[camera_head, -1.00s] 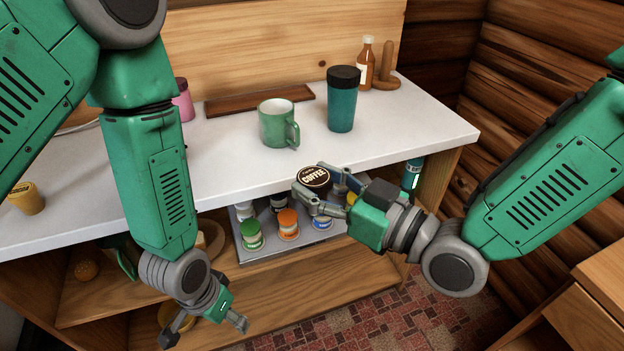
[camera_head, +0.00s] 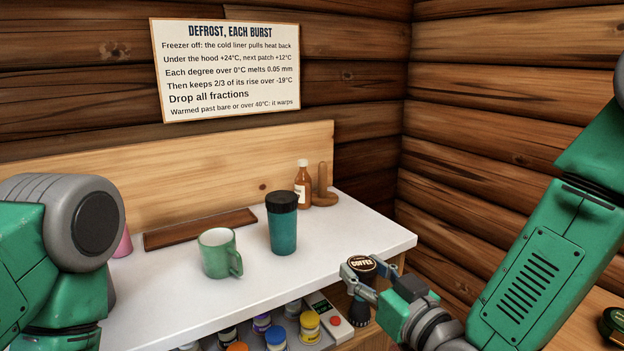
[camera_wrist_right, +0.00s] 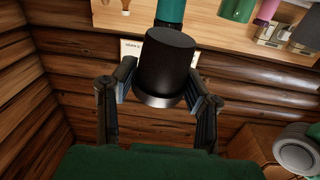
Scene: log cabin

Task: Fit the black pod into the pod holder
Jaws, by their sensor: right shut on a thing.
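My right gripper (camera_head: 359,278) is shut on the black pod (camera_head: 361,264), whose round lid reads "COFFEE". It holds the pod in the air off the counter's front right corner. In the right wrist view the black pod (camera_wrist_right: 168,62) is a dark tapered cylinder with a pale rim, between the two fingers of the right gripper (camera_wrist_right: 165,85). My left arm's upper part shows at the left of the head view; its gripper is out of view. I cannot make out a pod holder in these frames.
A green mug (camera_head: 216,256), a teal tumbler (camera_head: 283,228), a brown bottle (camera_head: 302,186) and a wooden board (camera_head: 200,229) stand or lie on the white counter (camera_head: 330,245). Several small jars (camera_head: 310,322) and a white box with a red button (camera_head: 328,312) sit below its edge.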

